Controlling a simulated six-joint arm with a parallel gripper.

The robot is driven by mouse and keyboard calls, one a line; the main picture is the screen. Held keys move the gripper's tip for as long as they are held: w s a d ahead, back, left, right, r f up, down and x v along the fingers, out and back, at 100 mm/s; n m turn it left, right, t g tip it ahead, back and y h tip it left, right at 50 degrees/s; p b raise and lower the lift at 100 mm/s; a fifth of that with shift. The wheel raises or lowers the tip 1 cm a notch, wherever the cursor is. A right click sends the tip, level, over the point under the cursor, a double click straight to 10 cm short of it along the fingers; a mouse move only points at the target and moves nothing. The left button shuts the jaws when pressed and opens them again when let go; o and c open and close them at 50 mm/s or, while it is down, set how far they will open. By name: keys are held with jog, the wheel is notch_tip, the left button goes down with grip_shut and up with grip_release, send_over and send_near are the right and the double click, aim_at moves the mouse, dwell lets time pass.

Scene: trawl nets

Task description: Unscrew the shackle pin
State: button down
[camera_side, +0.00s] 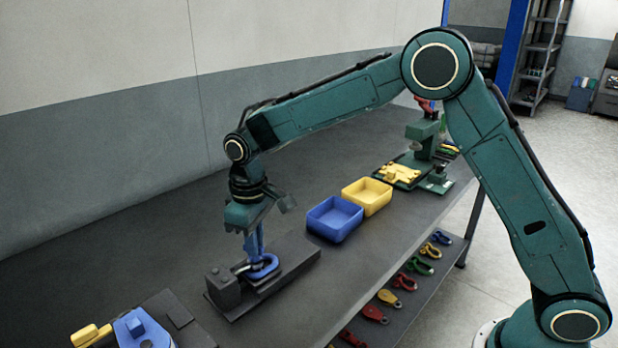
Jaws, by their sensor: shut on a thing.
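A blue shackle (266,268) lies on a dark fixture block (292,269) on the workbench, left of the middle of the picture. The fingers are shut on the shackle pin. The pin is mostly hidden by the fingers and too small to make out clearly, so I cannot tell how far it is threaded.
A blue bin (334,220) and a yellow bin (367,196) stand right of the fixture. A green press-like device (423,140) stands farther back. A blue and yellow fixture (140,328) is at the front left. Several coloured shackles and blocks lie on a lower shelf (437,268).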

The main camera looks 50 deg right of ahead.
jog(key=shift+n, duration=0.7)
jog(key=c, duration=1.5)
grip_release()
jog(key=shift+r, duration=0.15)
notch_tip(320, 180, up, 14)
jog(key=shift+f, duration=0.2)
